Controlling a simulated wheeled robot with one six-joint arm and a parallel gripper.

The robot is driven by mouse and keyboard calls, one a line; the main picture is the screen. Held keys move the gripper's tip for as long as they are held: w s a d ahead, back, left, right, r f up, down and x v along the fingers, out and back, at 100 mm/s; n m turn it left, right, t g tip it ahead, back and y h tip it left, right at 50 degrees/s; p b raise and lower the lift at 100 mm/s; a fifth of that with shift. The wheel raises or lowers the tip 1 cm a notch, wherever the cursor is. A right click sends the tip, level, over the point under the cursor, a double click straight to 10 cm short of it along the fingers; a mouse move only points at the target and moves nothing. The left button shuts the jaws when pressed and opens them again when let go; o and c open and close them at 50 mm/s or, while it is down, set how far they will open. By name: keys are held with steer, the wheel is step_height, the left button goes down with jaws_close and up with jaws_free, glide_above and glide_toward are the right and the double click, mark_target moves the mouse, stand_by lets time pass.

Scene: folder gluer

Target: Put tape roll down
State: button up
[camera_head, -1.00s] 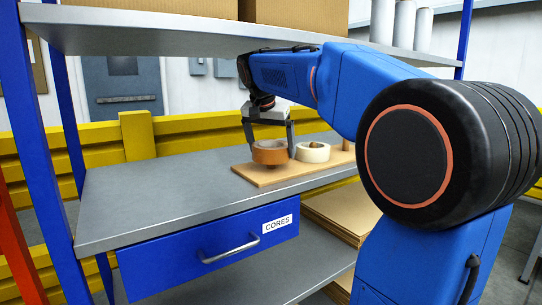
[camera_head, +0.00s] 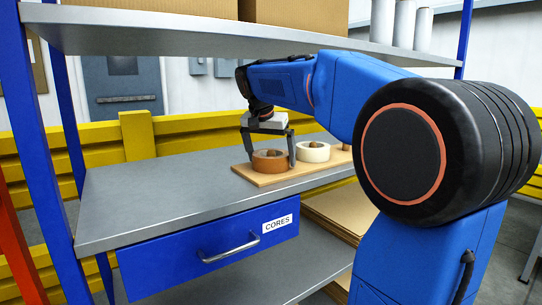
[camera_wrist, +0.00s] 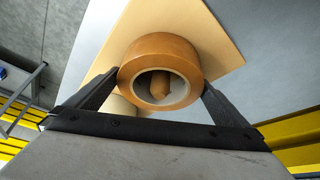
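The brown tape roll (camera_head: 269,163) sits low on a wooden board (camera_head: 262,181) on the grey shelf, around an upright wooden peg (camera_head: 270,152). In the wrist view, the roll (camera_wrist: 158,62) shows the peg tip (camera_wrist: 159,88) inside its white core. My gripper (camera_head: 270,160) points down with one finger on each side of the roll. In the wrist view, both fingertips of my gripper (camera_wrist: 161,80) appear to touch the roll's sides. The contact between roll and board is hard to see.
A cream tape roll (camera_head: 313,152) sits around another peg just right of the brown roll. A third peg (camera_head: 346,147) is at the board's right end. The upper shelf (camera_head: 190,38) is overhead. The grey shelf (camera_head: 150,195) left of the board is clear.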

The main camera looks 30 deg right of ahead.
mark_target(270, 150)
steer(key=shift+a+r, duration=0.15)
steer(key=shift+r, duration=0.35)
steer(key=shift+v, duration=1.15)
steer(key=s+a, duration=0.2)
steer(key=a, duration=0.1)
steer(key=s+a, duration=0.2)
steer(key=a, duration=0.1)
steer(key=s+a, duration=0.3)
steer(key=shift+a, duration=0.25)
steer(key=shift+s+a, duration=0.1)
steer(key=shift+a+f, duration=0.1)
steer(key=shift+a, duration=0.05)
